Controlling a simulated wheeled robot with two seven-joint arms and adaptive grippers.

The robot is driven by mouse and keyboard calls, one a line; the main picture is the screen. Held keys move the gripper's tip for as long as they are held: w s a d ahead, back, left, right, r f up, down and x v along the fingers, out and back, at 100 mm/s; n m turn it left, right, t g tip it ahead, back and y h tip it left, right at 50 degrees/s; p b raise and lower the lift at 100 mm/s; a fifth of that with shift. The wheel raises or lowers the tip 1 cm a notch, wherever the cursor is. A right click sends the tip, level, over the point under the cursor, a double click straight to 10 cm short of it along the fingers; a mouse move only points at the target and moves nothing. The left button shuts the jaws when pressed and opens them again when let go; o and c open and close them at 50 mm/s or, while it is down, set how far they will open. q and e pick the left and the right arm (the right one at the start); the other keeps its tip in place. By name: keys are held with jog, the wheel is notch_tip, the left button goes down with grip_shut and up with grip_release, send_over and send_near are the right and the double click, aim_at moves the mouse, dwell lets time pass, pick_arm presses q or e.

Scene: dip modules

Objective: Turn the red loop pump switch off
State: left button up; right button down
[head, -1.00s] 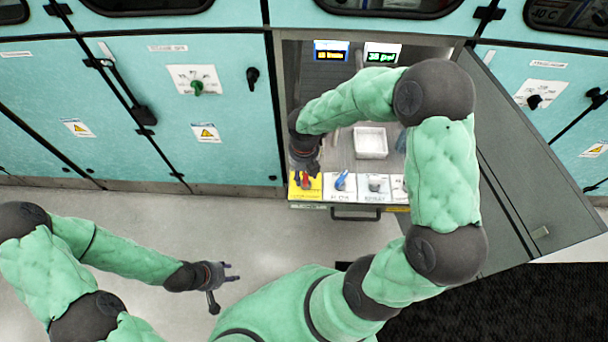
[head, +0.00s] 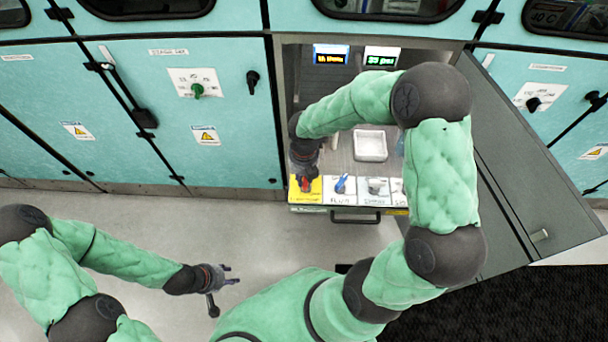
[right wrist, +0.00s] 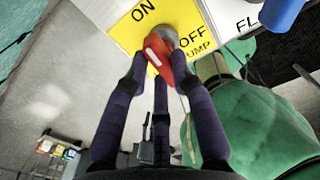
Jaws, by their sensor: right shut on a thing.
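The red loop pump switch (head: 306,184) sits on a yellow label (head: 316,190) at the left end of the switch row in the head view. In the right wrist view its red handle (right wrist: 160,55) stands out from a grey knob, with the label's ON at upper left and OFF at right. My right gripper (right wrist: 160,70) is shut on the red handle, its fingers on both sides of it. I cannot tell exactly which mark the handle points to. My left gripper (head: 228,275) is open and empty above the floor, at lower left.
A blue switch (head: 341,183) and a grey switch (head: 376,185) stand right of the red one. A white tray (head: 370,145) lies behind them in the cabinet bay. A grey door (head: 520,160) stands open on the right. A drawer handle (head: 355,217) projects below the row.

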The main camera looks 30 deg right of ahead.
jog(key=m+p, duration=0.1)
jog(key=m, duration=0.2)
jog(key=m+p, duration=0.1)
jog(key=m, duration=0.3)
jog(key=shift+d+m, duration=0.1)
jog(key=shift+m, duration=0.3)
jog(key=m, duration=0.4)
jog(key=shift+d, duration=0.1)
jog(key=shift+d+m, duration=0.1)
jog(key=shift+m, duration=2.6)
jog(key=c, duration=1)
grip_release()
jog(key=shift+c, duration=0.2)
jog(key=shift+r, duration=0.1)
